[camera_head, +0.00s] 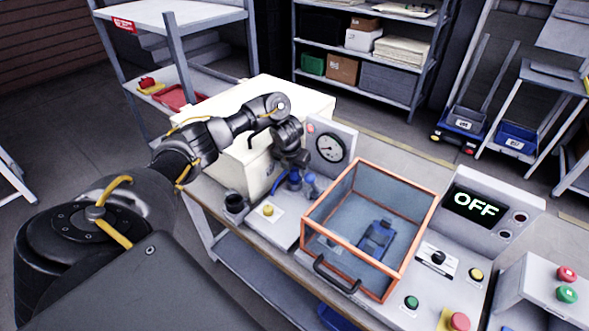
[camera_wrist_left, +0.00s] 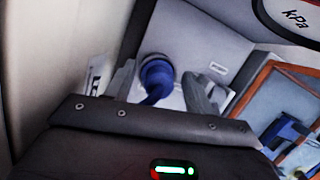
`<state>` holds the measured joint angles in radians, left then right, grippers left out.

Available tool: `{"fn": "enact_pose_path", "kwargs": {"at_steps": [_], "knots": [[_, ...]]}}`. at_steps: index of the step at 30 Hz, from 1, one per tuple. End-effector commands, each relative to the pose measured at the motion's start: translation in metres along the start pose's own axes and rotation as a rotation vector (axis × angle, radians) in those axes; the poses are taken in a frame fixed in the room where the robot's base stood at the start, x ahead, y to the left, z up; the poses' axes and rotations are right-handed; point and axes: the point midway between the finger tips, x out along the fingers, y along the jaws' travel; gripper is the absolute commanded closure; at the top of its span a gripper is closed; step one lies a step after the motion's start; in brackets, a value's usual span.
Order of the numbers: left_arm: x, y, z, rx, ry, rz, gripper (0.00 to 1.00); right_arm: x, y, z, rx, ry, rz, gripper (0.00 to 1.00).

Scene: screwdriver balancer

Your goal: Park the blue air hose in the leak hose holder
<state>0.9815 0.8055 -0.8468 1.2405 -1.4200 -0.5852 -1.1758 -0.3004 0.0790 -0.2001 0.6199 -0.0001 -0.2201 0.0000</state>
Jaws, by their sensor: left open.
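The blue air hose (camera_head: 308,184) shows at the left of the bench, below the round gauge. My left gripper (camera_head: 291,176) is over it, pointing down. In the left wrist view, the blue hose (camera_wrist_left: 155,80) has a round ringed end against a pale panel and bends toward the gripper. The left gripper's grey fingers (camera_wrist_left: 164,88) stand apart on either side of the hose, open. A dark round cup (camera_head: 235,201) stands left of the hose and may be the leak hose holder; I cannot tell. My right gripper is not in view.
An orange-framed clear box (camera_head: 330,190) with a blue part (camera_head: 376,238) inside stands just right of the hose. The gauge (camera_head: 330,148) rises behind the gripper. A cream cabinet (camera_head: 225,150) is close on the left. A yellow button (camera_head: 268,210) sits in front.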

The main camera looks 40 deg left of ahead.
Motion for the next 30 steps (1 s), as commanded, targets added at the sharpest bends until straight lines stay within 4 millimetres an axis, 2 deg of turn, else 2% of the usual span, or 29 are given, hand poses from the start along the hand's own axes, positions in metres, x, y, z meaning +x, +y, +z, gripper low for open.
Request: {"fn": "enact_pose_path", "kwargs": {"at_steps": [5, 12, 18, 24, 30], "knots": [[-0.011, 0.001, 0.001, 0.001, -0.003, 0.001, 0.46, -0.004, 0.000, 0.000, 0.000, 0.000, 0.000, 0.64], [-0.061, 0.001, 0.003, 0.004, -0.005, 0.002, 0.46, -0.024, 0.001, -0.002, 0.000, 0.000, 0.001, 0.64], [-0.093, 0.001, 0.002, 0.003, -0.004, 0.001, 0.46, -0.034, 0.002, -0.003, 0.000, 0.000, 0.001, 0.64], [-0.107, 0.001, 0.001, -0.001, -0.001, 0.001, 0.46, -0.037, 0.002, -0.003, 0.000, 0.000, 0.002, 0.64], [-0.108, 0.001, 0.000, -0.001, 0.001, 0.000, 0.46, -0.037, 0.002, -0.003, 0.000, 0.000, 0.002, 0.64]]}}
